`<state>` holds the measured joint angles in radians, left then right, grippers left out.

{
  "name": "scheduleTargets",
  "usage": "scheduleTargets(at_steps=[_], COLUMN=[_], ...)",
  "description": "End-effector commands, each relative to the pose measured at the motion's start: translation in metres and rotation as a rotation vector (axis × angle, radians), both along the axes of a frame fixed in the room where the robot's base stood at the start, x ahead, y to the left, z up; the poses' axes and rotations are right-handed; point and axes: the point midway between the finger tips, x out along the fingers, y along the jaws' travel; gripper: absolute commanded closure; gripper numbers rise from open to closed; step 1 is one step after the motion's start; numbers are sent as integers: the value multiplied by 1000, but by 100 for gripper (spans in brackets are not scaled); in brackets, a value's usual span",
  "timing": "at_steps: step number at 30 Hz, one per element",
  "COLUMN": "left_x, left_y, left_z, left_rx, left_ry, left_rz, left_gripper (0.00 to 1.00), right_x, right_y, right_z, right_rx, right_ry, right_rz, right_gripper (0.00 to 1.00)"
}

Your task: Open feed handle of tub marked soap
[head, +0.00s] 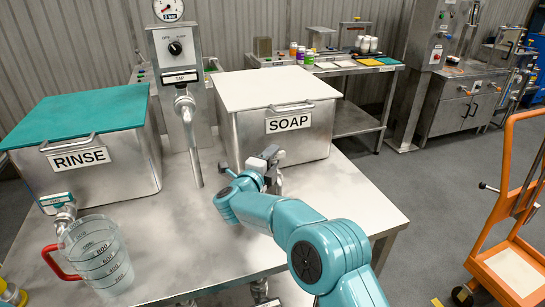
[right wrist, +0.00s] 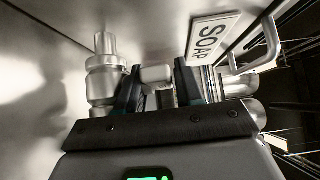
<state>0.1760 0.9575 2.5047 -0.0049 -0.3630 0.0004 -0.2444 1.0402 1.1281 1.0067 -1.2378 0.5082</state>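The tub marked SOAP (head: 255,140) is a steel box with a white lid, at the back of the steel table. Its label also shows in the right wrist view (right wrist: 212,40). My right gripper (head: 270,160) is at the tub's front, below the label. In the right wrist view its two dark fingers (right wrist: 158,88) stand apart on either side of a pale block (right wrist: 156,74), apparently the feed handle. I see no clear grip on it. Metal valve fittings (right wrist: 103,75) show beside the fingers. In the head view my gripper and arm hide most of the valve. My left gripper is not in view.
The RINSE tub (head: 105,175) with a green lid stands at left, its feed valve (head: 63,205) above a measuring jug (head: 97,262) with a red handle. A tap column (head: 185,75) stands between the tubs. An orange cart (head: 500,220) is at right.

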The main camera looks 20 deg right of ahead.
Motion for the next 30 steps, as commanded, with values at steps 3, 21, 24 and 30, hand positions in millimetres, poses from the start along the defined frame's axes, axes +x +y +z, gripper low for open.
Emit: scheduleTargets(at_steps=[3, 21, 24, 30], left_x=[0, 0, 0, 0], left_y=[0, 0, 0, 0], left_z=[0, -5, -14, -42], left_rx=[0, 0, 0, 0], left_ry=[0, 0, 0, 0], left_rz=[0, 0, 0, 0], left_gripper=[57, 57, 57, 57], right_x=[4, 4, 4, 3], right_y=[-4, -4, -5, -6], right_z=[0, -2, -3, -6], right_rx=[-1, 1, 1, 0], right_ry=[-1, 1, -1, -1], right_rz=[-1, 17, 49, 168], right_gripper=[64, 100, 100, 100])
